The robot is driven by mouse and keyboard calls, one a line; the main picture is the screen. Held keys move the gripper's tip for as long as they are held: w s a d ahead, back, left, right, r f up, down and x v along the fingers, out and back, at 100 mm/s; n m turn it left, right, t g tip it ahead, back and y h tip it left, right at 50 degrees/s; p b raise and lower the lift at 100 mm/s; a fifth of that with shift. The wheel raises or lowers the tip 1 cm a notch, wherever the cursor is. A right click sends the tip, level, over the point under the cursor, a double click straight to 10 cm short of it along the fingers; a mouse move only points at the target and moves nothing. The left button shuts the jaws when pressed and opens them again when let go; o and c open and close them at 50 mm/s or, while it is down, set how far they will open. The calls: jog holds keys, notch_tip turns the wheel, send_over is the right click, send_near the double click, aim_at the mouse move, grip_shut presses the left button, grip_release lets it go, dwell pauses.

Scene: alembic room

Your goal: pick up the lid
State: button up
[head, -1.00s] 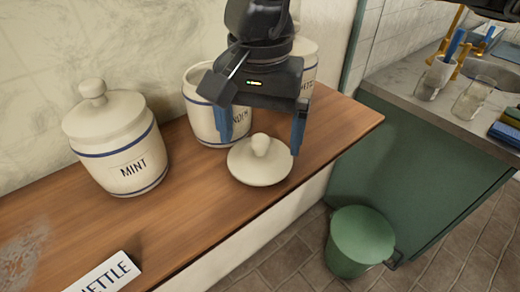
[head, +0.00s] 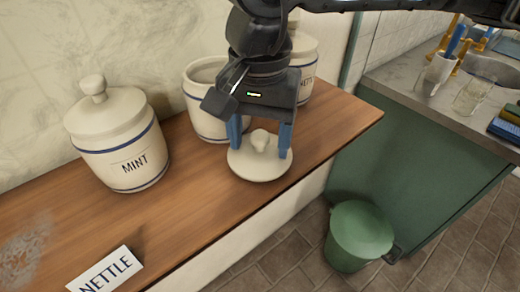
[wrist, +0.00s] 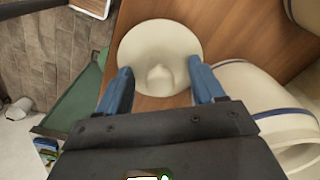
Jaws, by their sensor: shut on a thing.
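The cream lid (head: 262,168) with a round knob lies on the wooden shelf at the front of the open jar (head: 199,105). I cannot tell whether it is lifted at all. My gripper (head: 260,146) is above it, pointing down, with its blue fingers on either side and shut on the lid. The exact contact spots are partly hidden.
A lidded MINT jar (head: 120,145) stands at the left. Another jar (head: 303,65) stands behind my gripper. A NETTLE card (head: 108,272) lies on the wooden shelf (head: 190,205) at the lower left. A green bin (head: 358,238) is on the floor at the right.

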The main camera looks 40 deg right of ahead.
jog(key=shift+f, duration=0.15)
jog(key=shift+c, duration=0.9)
